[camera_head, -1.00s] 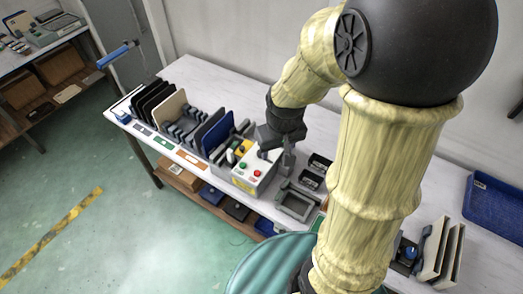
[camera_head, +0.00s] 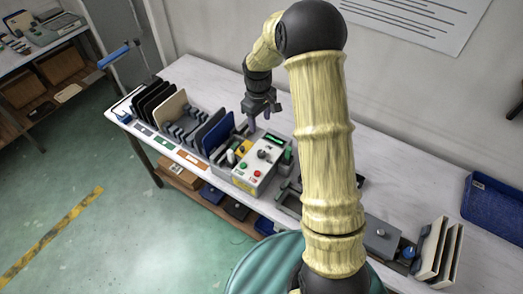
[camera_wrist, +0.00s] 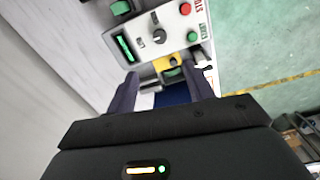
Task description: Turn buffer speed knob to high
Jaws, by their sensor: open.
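The buffer speed knob (camera_head: 262,154) is a small dark dial on the light control box (camera_head: 254,185). The wrist view shows the knob (camera_wrist: 158,34) more clearly, with a pale pointer mark and "LO" lettering beside it; "HI" is not readable. The box also carries a green display (camera_wrist: 124,48), a red stop button (camera_wrist: 185,9) and a green start button (camera_wrist: 192,37). My gripper (camera_head: 260,122) is open and empty, above the back left of the box and apart from the knob.
A yellow part (camera_wrist: 165,63) lies beside the box. A rack of upright dark and blue panels (camera_head: 212,130) stands to the left. A blue tray (camera_head: 492,205) lies at the far right. White bench top (camera_head: 205,75) is clear behind the rack.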

